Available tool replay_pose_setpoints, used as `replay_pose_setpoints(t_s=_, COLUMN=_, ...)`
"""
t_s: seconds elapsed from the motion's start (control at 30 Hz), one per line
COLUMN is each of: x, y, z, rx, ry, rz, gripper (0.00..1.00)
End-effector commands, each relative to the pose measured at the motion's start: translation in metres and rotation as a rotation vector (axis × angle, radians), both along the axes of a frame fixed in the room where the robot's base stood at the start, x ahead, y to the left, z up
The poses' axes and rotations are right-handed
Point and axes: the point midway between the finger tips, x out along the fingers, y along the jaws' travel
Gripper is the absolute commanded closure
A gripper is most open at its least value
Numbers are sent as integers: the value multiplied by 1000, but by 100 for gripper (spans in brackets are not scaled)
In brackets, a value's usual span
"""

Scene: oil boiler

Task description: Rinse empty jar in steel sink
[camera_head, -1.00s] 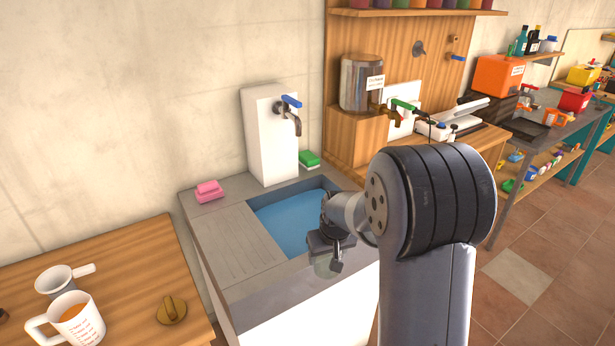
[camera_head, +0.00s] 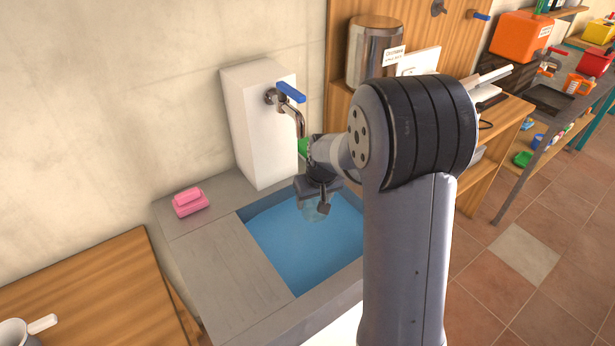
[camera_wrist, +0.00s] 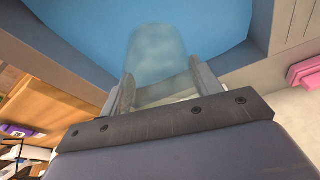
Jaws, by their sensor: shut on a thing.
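My gripper (camera_head: 316,202) is shut on a clear glass jar (camera_head: 313,212) above the blue sink basin (camera_head: 285,240). In the wrist view, the jar (camera_wrist: 158,60) sits between the two fingers of my gripper (camera_wrist: 152,95), against the blue of the basin (camera_wrist: 90,35). It looks empty. The tap (camera_head: 298,115) with a blue lever comes out of a white block behind the basin. The tap's spout end is just behind and above my gripper in the head view. Part of the jar is hidden by my gripper, and my arm covers the basin's right side.
A pink sponge (camera_head: 189,202) lies on the grey sink rim at left. A wooden table (camera_head: 95,300) with a cup stands at lower left. A labelled metal container (camera_head: 372,52) stands at the back.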

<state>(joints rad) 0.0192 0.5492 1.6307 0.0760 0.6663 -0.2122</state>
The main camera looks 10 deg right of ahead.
Motion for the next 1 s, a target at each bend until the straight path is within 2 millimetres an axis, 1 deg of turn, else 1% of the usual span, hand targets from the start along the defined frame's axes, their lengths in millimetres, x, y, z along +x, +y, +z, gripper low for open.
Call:
replay_pose_setpoints(t_s=0.13, x=0, y=0, z=-2, rx=0, ry=0, rz=0, gripper=68)
replay_pose_setpoints(t_s=0.27, x=0, y=0, z=-10, rx=0, ry=0, rz=0, gripper=68)
replay_pose_setpoints(t_s=1.0, x=0, y=0, z=-70, rx=0, ry=0, rz=0, gripper=68)
